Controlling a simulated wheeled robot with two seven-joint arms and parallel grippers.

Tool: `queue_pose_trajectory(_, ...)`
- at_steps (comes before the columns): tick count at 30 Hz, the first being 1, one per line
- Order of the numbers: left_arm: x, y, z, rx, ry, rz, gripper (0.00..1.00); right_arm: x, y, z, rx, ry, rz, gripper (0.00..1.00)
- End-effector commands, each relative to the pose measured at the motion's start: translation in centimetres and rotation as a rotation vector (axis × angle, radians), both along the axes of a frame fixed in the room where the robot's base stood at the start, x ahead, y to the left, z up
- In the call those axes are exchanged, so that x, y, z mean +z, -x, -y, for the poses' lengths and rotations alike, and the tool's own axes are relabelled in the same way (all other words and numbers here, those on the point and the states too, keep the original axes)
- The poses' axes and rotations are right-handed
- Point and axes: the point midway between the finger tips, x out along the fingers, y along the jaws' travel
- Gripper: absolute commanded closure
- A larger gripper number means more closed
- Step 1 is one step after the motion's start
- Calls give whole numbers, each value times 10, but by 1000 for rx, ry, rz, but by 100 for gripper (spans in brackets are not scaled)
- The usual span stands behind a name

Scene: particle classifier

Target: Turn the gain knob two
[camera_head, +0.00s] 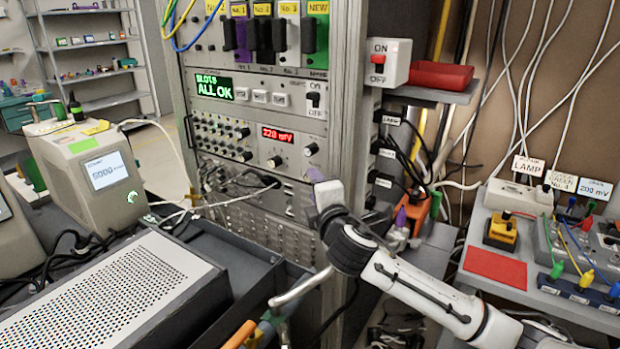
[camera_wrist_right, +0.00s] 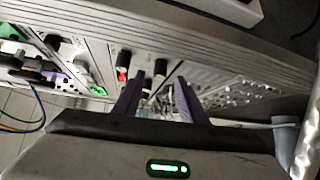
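The rack panel (camera_head: 250,140) has a red display (camera_head: 277,134) reading 220 mV, with one black knob (camera_head: 274,162) below it and another black knob (camera_head: 311,149) to its right. Labels telling which is gain knob two are too small to read. My right gripper (camera_head: 313,178) is in front of the rack, just below the right knob. In the wrist view its two purple fingers (camera_wrist_right: 157,85) are apart and empty, pointing at the panel. A black knob (camera_wrist_right: 160,67) appears beyond the gap, apparently untouched. My left gripper is not in view.
A green display (camera_head: 214,88) reading ALL OK and an on/off switch (camera_head: 313,100) are above. Several small knobs (camera_head: 220,135) fill the panel's left. A red tray (camera_head: 440,75) juts out at right. A perforated grey case (camera_head: 110,290) stands front left. Cables hang below the panel.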

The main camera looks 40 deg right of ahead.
Motion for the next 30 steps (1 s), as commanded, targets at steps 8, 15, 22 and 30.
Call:
queue_pose_trajectory(8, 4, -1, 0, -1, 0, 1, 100, -4, -34, 14, 1, -3, -1, 62)
queue_pose_trajectory(15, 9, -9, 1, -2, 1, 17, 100, -6, -40, 16, 3, -3, -1, 62)
queue_pose_trajectory(22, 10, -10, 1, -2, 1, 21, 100, -6, -40, 16, 3, -3, -1, 75)
queue_pose_trajectory(30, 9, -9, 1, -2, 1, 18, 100, -6, -40, 16, 2, -2, -2, 100)
